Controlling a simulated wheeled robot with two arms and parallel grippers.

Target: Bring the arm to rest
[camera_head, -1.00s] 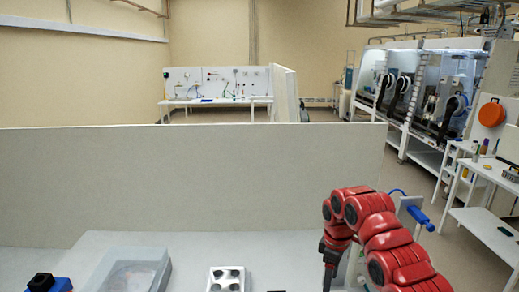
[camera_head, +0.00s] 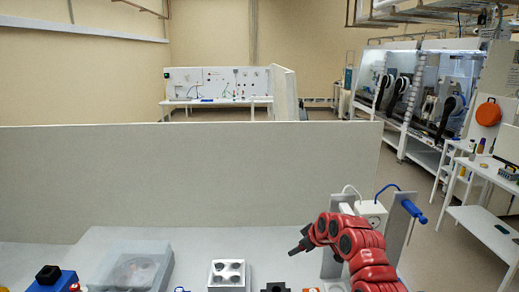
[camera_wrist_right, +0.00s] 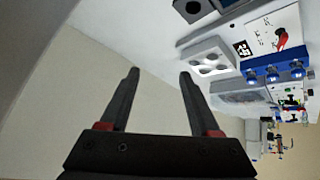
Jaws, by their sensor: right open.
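My right arm (camera_head: 350,245) is red and reaches in from the lower right in the head view, bent over the right part of the table. Its dark gripper (camera_head: 300,243) points left, above the table top. In the right wrist view the right gripper (camera_wrist_right: 160,75) shows two dark fingers standing apart with nothing between them. The pale table and the partition lie beyond the fingers. My left gripper is not in view.
A white tray with round wells (camera_head: 228,276) and a grey translucent box (camera_head: 130,270) stand on the table. A blue block (camera_head: 52,278) is at the left. A grey partition (camera_head: 190,180) closes the back. A post with a blue handle (camera_head: 414,211) stands right of my arm.

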